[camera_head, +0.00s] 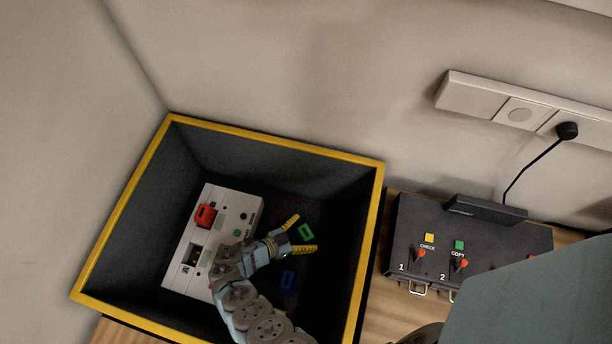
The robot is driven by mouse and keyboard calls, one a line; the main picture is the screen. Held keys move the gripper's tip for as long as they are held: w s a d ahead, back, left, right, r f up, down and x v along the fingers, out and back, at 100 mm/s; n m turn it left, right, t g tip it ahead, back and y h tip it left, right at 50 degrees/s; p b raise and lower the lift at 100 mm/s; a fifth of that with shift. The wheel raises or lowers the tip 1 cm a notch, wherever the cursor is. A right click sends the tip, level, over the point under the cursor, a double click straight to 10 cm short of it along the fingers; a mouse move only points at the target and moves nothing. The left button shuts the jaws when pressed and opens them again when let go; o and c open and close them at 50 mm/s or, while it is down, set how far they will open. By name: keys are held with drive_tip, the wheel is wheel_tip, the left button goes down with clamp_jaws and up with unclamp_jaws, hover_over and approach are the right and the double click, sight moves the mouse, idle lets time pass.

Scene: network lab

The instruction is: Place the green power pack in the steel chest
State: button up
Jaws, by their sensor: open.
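The green power pack (307,232) is a small green block with a dark middle, inside a dark, open-topped box with a yellow rim (278,139). My gripper (305,234) reaches down into this box with its two yellow fingers spread. The green pack shows between and just past the fingertips; I cannot tell whether they touch it or are above it. I cannot tell whether this box is the steel chest; no other chest is clearly in view.
In the box, a blue block (287,280) lies below the green one. A white device (183,256) with a red block (205,215) in it stands at the left. Right of the box is a black switch unit (420,216); a power strip (480,100) is on the wall.

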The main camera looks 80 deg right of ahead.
drive_tip(key=v, duration=0.7)
drive_tip(key=shift+a, duration=0.1)
drive_tip(key=shift+w, duration=0.1)
